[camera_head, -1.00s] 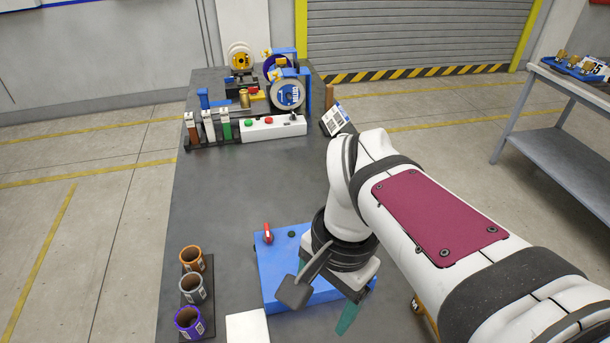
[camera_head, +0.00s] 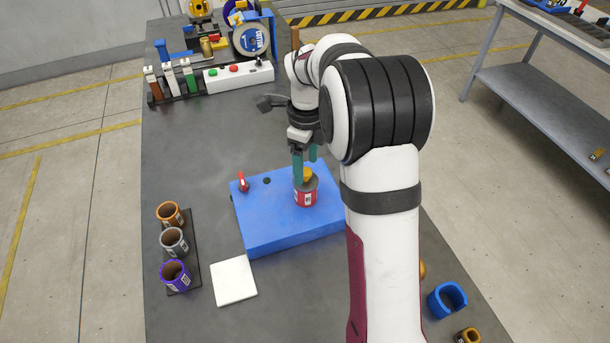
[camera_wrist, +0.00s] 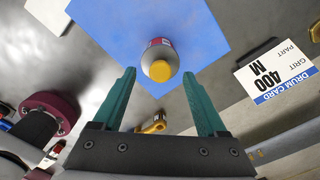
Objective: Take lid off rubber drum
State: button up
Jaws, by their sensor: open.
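The rubber drum (camera_head: 307,197) is a small red cylinder with a white label, standing on the blue fixture tray (camera_head: 265,225). Its lid has a yellow knob (camera_head: 307,174) on top.
A red-handled clamp (camera_head: 243,182) stands on the tray's left corner. A white square pad (camera_head: 234,280) lies in front, with three coloured cups (camera_head: 173,241) at left. A blue ring holder (camera_head: 447,300) is at right.

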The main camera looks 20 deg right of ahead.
notch_tip(320, 180, down, 3)
jog(key=shift+r, duration=0.1)
grip_shut()
dwell(0.3)
